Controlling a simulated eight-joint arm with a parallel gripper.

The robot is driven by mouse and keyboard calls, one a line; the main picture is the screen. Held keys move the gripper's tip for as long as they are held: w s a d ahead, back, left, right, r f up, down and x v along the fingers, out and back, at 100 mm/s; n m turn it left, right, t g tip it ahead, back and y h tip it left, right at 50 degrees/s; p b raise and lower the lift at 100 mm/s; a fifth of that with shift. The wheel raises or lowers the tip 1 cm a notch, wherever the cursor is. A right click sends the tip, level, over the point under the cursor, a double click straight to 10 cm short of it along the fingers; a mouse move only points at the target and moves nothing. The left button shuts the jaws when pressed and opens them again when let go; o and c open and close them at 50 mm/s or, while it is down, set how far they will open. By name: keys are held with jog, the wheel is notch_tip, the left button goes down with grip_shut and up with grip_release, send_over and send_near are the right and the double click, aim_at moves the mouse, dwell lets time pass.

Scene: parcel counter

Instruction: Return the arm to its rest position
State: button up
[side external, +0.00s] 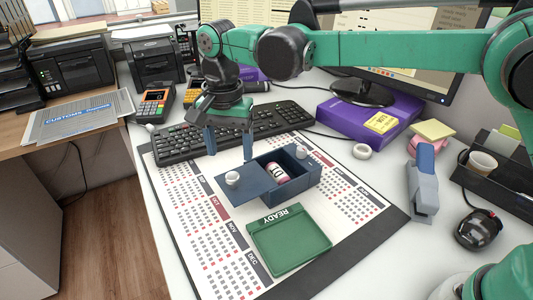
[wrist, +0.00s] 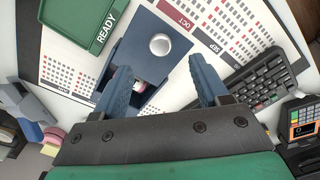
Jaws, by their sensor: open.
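My green and black arm reaches in from the right in the side view. My gripper (side external: 228,156) is open, with its two blue fingers apart and nothing between them. It hangs above the desk just behind the blue box (side external: 301,180). The box has its lid (side external: 250,184) slid partly off to the left, with a round knob (side external: 232,178) on it. A pink and white item (side external: 276,173) lies inside the box. In the wrist view the open fingers (wrist: 162,82) straddle the view of the box and its lid (wrist: 140,60); the item is mostly hidden there.
A green READY tray (side external: 290,242) lies on the calendar mat (side external: 222,238) in front of the box. Around it are a keyboard (side external: 205,136), a stapler (side external: 422,185), a purple box (side external: 355,121), a tape roll (side external: 362,151), a card terminal (side external: 153,104) and a monitor (side external: 420,75).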

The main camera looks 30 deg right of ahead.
jog(key=s+d+n+t, duration=0.3)
jog(key=s+d, duration=0.3)
jog(key=d, duration=0.3)
jog(key=s+d+r+n+t, duration=0.1)
jog(key=s+d+n+t, duration=0.3)
jog(key=s+d, duration=0.3)
jog(key=d+n, duration=0.1)
jog(key=d, duration=0.1)
jog(key=shift+d+r, duration=0.15)
jog(key=shift+d, duration=0.2)
